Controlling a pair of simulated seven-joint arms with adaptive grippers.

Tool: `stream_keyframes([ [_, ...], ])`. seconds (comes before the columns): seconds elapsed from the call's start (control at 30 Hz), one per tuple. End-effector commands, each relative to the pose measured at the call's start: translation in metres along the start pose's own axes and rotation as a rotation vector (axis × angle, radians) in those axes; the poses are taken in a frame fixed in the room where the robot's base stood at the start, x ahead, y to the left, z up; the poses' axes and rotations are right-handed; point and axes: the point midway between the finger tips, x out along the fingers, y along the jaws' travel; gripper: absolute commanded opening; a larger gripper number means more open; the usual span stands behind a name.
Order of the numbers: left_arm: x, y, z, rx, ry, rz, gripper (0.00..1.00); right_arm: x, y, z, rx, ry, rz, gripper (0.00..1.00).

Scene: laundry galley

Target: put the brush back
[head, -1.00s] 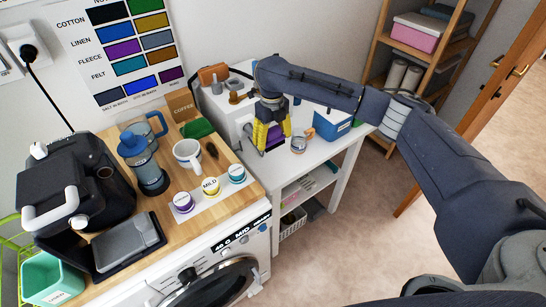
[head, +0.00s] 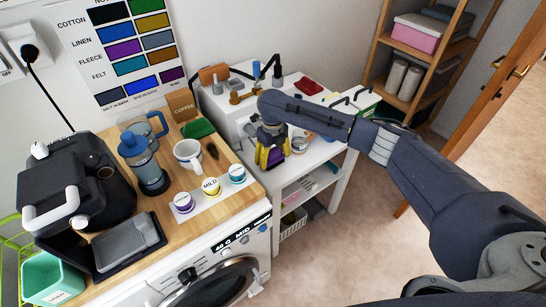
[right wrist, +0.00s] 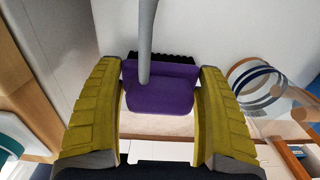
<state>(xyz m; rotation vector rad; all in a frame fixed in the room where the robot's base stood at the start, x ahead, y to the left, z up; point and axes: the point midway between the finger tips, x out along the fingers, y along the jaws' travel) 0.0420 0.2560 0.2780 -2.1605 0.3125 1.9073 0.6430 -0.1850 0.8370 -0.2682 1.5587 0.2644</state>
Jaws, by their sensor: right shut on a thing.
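My right gripper (head: 270,158) has yellow fingers and is low at the near end of the white side table, in front of the white box. It is shut on the brush, a purple block that shows between the fingers in the right wrist view (right wrist: 160,97). Black bristles (right wrist: 178,57) show along the block's far edge. A grey rod (right wrist: 147,40) runs up from the block in that view. In the head view the gripper and arm hide most of the brush. I cannot tell whether it touches the table. My left gripper is not in view.
The white box (head: 222,118) behind the gripper carries several small tools. A glass jar (head: 299,145) stands close to the gripper's right. A wooden counter (head: 228,208) with a mug (head: 187,153) and several small tubs lies to the left. The blue box (head: 331,138) is partly behind my arm.

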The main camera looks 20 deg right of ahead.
Motion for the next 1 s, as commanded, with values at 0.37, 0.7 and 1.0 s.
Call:
stream_keyframes([
  [0.37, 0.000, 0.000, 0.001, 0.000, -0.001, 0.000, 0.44, 0.003, 0.000, 0.000, 0.000, 0.000, -0.001, 0.42],
  [0.7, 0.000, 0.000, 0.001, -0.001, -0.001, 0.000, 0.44, 0.002, 0.000, 0.000, 0.000, -0.001, -0.001, 0.98],
  [1.0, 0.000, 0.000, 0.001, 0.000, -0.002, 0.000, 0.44, -0.011, -0.001, 0.001, -0.001, -0.003, -0.002, 0.98],
])
